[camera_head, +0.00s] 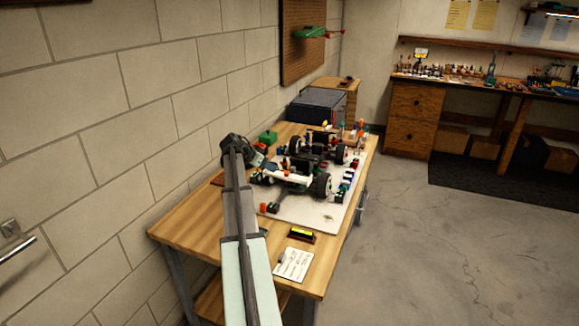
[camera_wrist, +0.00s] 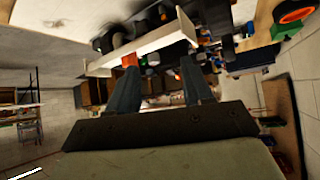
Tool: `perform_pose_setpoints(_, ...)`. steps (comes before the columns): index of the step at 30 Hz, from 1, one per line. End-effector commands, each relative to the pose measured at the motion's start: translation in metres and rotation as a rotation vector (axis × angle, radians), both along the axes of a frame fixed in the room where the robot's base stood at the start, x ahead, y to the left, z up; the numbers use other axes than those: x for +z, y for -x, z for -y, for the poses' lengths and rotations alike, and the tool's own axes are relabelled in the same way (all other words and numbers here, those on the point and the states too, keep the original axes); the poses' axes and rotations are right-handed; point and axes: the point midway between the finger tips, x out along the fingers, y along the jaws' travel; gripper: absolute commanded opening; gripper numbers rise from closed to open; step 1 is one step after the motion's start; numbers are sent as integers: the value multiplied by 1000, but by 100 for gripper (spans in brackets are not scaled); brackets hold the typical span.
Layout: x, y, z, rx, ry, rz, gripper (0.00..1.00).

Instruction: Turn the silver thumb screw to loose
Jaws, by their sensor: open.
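The RC racecar (camera_head: 299,178) stands on a white mat (camera_head: 318,215) on the wooden workbench, with dark wheels and a white part at its near end. In the wrist view, a long pale bar (camera_wrist: 135,50) of the car crosses in front of my gripper (camera_wrist: 160,66). The two dark fingers are apart with nothing clearly held between them. An orange piece (camera_wrist: 130,60) shows by the left fingertip. In the head view, my gripper (camera_head: 252,153) is at the left side of the car, over the bench. I cannot make out the silver thumb screw in either view.
Small coloured parts (camera_head: 348,180) line the mat's right edge. A green box (camera_head: 267,137) and a dark case (camera_head: 317,107) stand behind. A block wall (camera_head: 100,130) runs close along the left.

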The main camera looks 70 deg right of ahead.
Motion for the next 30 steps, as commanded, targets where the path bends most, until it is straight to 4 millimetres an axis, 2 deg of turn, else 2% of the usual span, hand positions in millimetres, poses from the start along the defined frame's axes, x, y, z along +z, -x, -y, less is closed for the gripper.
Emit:
perform_pose_setpoints(1, 12, 19, 22, -32, 7, 11, 50)
perform_pose_setpoints(6, 45, 71, 76, -117, 10, 76, 50)
perform_pose_setpoints(12, 74, 115, 123, -200, -46, 165, 50)
perform_pose_setpoints(16, 92, 133, 148, -218, -132, 216, 50)
perform_pose_setpoints(19, 101, 129, 157, -189, -229, 244, 50)
perform_pose_setpoints(23, 107, 103, 158, -94, -384, 264, 50)
perform_pose_setpoints(26, 102, 85, 151, 16, -529, 265, 50)
perform_pose_setpoints(30, 99, 70, 128, 188, -700, 250, 50)
